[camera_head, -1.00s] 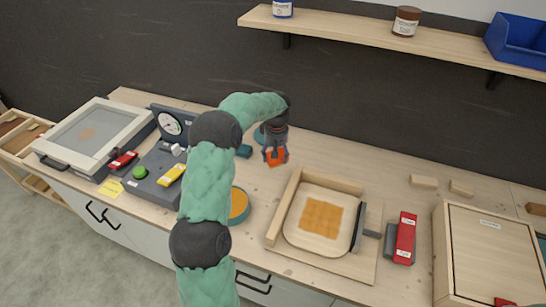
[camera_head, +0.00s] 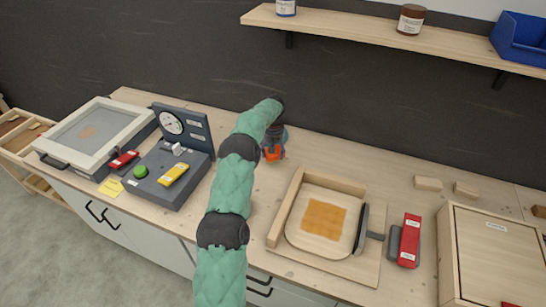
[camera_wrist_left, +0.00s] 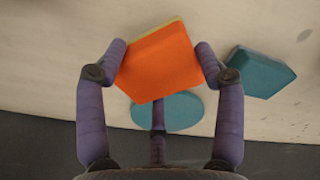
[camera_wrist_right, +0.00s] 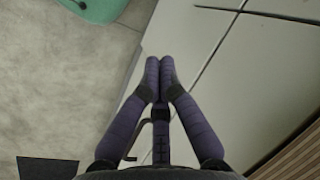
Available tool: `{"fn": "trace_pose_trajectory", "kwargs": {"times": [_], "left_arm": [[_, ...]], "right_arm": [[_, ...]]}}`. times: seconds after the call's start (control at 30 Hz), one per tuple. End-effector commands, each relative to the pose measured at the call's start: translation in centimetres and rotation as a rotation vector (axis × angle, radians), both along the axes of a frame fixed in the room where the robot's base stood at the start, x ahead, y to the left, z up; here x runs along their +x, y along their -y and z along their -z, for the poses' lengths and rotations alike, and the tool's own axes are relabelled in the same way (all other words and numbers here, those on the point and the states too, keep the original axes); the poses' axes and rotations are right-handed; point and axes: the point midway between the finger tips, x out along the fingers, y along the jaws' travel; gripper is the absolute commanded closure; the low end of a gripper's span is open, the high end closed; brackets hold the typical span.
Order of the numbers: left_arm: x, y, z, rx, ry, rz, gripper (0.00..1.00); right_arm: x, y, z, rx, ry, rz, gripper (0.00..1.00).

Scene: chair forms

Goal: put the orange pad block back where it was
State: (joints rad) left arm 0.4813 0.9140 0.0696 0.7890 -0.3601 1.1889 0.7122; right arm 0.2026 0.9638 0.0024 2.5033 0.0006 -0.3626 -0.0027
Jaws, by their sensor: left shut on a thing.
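The orange pad block (camera_wrist_left: 160,65) is held between the fingers of my left gripper (camera_wrist_left: 160,60), above the wooden worktop. In the head view my left gripper (camera_head: 273,152) is behind the middle of the worktop, near the dark wall, with only a bit of orange showing. A teal round piece (camera_wrist_left: 182,112) lies beyond the block in the left wrist view, partly hidden by it. A separate teal block (camera_wrist_left: 262,74) lies to the right. My right gripper (camera_wrist_right: 160,78) has its fingertips together, empty, over the cabinet fronts.
A wooden fixture (camera_head: 375,262) holds a tray with an orange square. A red block (camera_head: 409,240) stands right of it. A grey gauge device (camera_head: 165,178) and a framed panel (camera_head: 95,138) are on the left. A shelf (camera_head: 340,28) runs above.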

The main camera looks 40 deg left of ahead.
Motion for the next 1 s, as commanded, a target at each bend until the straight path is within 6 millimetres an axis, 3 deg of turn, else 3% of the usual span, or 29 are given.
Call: {"fn": "trace_pose_trajectory", "kwargs": {"times": [0.27,0.67,0.7,0.73,0.77,1.0], "left_arm": [[0.1,-0.1,3.3,-0.001,-0.002,0.001,0.62],[0.1,-0.2,3.7,0.0,-0.001,0.0,0.62],[0.1,-0.1,3.6,0.0,-0.001,0.0,0.2],[0.1,-0.1,3.6,0.0,-0.001,0.0,0.11],[0.1,-0.1,3.6,0.0,-0.001,0.0,0.07],[0.1,-0.1,3.6,0.0,-0.001,0.0,0.07]], "right_arm": [[0.0,0.0,1.1,0.0,0.0,0.0,1.0],[0.0,0.0,1.2,0.0,0.0,0.0,1.0],[0.0,0.0,1.1,0.0,0.0,0.0,1.0],[0.0,0.0,1.1,0.0,0.0,0.0,1.0],[0.0,0.0,1.1,0.0,0.0,0.0,1.0],[0.0,0.0,1.1,0.0,0.0,0.0,1.0]]}}
